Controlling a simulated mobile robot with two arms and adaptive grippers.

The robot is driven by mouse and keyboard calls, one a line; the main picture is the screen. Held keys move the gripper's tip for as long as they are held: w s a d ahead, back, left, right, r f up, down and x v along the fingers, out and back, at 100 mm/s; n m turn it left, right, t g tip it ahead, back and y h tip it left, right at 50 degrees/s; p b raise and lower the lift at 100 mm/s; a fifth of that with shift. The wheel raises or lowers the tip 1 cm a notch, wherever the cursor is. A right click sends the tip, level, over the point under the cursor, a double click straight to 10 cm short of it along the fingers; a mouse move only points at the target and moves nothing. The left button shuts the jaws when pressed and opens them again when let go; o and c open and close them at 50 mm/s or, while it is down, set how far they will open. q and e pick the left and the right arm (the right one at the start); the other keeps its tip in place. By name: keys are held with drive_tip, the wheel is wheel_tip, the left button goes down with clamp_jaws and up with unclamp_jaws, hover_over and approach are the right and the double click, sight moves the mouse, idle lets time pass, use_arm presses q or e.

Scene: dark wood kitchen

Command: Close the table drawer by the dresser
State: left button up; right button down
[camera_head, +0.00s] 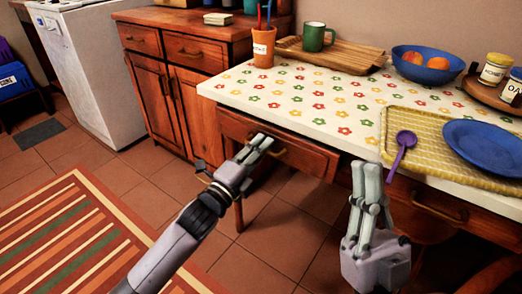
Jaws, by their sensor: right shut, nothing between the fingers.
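The table drawer (309,157) by the dresser (184,82) has a wooden front with a metal handle. It sticks out from under the flowered tabletop, partly open. My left gripper (264,141) is in front of the drawer, with its fingertips at or close to the handle and covering part of it. Its two fingers lie close together, and I cannot tell whether they touch the handle. My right gripper (366,166) is shut and empty, upright in front of the table edge, to the right of the drawer.
A second drawer (462,226) sits further right under the table. On the table are an orange cup (263,52), a green mug (314,38) on a wooden tray, a blue bowl (425,77), a purple spoon (405,140) and a blue plate (485,146). A striped rug (60,225) covers floor at left.

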use_arm(q)
drive_tip(key=shift+c, duration=0.2)
clamp_jaws()
idle(0.6)
